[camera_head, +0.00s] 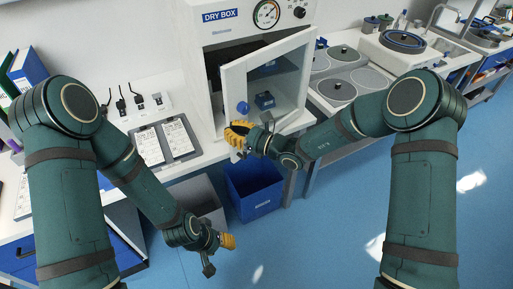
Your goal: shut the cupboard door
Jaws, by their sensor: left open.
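The cupboard is the white dry box (203,57) on the bench at the top middle. Its white-framed glass door (233,87) stands ajar, swung out toward me, with a dark gap at its upper left. The door's blue knob (242,108) is near its left edge. My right gripper (236,134), with yellow fingers, is just below the knob at the door's lower left corner. Whether it touches the door is unclear, as is its finger opening. My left gripper (220,246) is open and low over the floor, well away from the door.
A blue bin (254,190) and a grey bin (200,196) stand on the floor below the bench. Clipboards (178,138) lie on the bench left of the dry box. Grinding discs (335,91) are at the right. The blue floor at the right is free.

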